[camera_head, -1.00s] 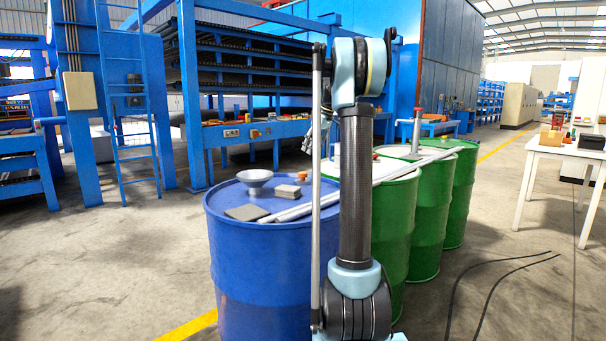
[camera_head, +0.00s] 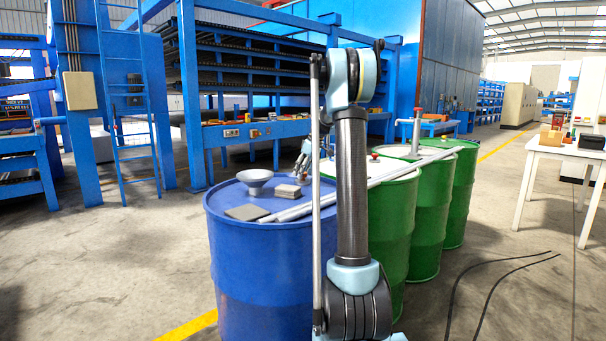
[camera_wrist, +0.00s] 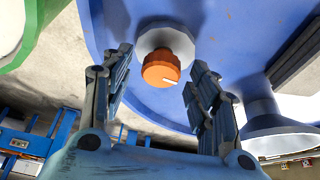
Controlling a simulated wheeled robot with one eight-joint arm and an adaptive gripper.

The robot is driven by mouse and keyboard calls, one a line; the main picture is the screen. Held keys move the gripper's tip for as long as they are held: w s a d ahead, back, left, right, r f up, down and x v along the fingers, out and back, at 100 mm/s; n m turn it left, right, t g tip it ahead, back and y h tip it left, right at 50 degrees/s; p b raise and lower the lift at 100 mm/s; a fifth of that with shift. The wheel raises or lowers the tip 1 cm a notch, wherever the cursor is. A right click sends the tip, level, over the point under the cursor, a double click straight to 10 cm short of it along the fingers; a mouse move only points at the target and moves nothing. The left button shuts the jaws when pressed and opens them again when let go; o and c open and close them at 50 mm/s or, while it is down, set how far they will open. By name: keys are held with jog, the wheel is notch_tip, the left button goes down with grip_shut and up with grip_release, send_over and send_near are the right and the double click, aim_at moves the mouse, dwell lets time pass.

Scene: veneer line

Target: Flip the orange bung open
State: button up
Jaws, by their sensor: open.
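The orange bung (camera_wrist: 161,69) shows in the wrist view as a ribbed orange cap with a white mark, beside a round pale grey fitting (camera_wrist: 165,40) on the blue drum's top (camera_wrist: 225,35). My gripper (camera_wrist: 157,63) is open and empty, with one finger on each side of the bung in the picture. I see no clear contact. In the head view my gripper (camera_head: 304,163) is over the far right part of the blue drum (camera_head: 262,265), partly behind my arm. The bung is hidden there.
On the blue drum are a pale funnel (camera_head: 255,181), a flat grey block (camera_head: 246,212), stacked grey pieces (camera_head: 287,191) and pale rods (camera_head: 300,210). Green drums (camera_head: 392,230) stand to the right. A white table (camera_head: 565,150) is farther right.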

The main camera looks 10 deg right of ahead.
jog(key=c, duration=1.1)
jog(key=shift+o, duration=0.2)
jog(key=shift+m, duration=0.4)
jog(key=m+t+h, duration=0.1)
jog(key=m, duration=0.2)
jog(key=shift+a+m, duration=0.1)
jog(key=shift+m, duration=0.3)
jog(key=m+h, duration=0.1)
jog(key=m, duration=0.1)
jog(key=m+h, duration=0.1)
jog(key=m, duration=0.2)
jog(key=shift+a+t+h, duration=0.1)
jog(key=shift+t+h, duration=0.2)
jog(key=m+h, duration=0.1)
jog(key=m, duration=0.3)
jog(key=m+g+h, duration=0.1)
jog(key=m, duration=0.2)
jog(key=shift+w+a+m+h, duration=0.1)
jog(key=shift+m+h, duration=0.2)
jog(key=shift+m, duration=0.1)
jog(key=m+g, duration=0.1)
jog(key=m, duration=0.2)
jog(key=m+g+h, duration=0.1)
jog(key=m, duration=0.2)
jog(key=shift+a, duration=0.1)
jog(key=shift+m, duration=0.4)
